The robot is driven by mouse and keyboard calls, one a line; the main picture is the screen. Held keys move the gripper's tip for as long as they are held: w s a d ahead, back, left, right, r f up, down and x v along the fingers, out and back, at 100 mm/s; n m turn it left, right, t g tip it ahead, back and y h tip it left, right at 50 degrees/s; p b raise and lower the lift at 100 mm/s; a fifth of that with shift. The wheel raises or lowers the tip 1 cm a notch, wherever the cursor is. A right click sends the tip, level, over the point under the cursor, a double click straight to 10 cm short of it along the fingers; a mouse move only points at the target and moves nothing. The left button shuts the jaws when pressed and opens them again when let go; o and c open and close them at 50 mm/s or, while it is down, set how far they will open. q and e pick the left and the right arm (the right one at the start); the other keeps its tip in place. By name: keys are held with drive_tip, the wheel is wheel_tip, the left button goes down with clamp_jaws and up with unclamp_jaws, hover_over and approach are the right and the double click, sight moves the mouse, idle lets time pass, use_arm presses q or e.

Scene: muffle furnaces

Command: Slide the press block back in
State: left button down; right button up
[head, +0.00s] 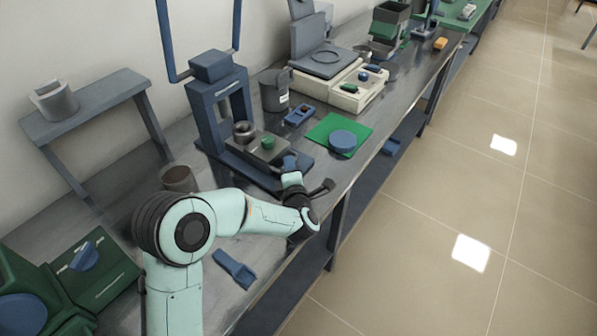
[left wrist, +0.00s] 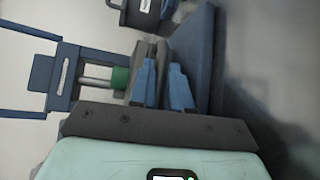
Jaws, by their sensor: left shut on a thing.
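The blue press (head: 222,112) stands on the bench, with two blue bars rising from its top. The grey press block (head: 252,150) sits low at the press, on the side towards my left arm, with a green piece on it. My left gripper (head: 290,164) is at the block's near right end, shut on it. In the left wrist view, the blue fingers of my left gripper (left wrist: 163,88) close on the grey block (left wrist: 146,58), beside the green piece (left wrist: 120,78). The gripped part is mostly hidden by the fingers. My right gripper is not in view.
A green mat (head: 322,128) with a blue round piece (head: 342,141) lies right of the press. A brown cup (head: 178,178) stands left of it. A balance (head: 328,62) stands behind. A blue tool (head: 235,268) lies near the front edge.

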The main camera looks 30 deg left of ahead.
use_arm(q)
drive_tip(key=c, duration=1.4)
unclamp_jaws()
drive_tip(key=shift+a, duration=0.1)
drive_tip(key=v, duration=1.3)
drive_tip(key=shift+s+r, duration=0.1)
drive_tip(key=shift+s, duration=0.05)
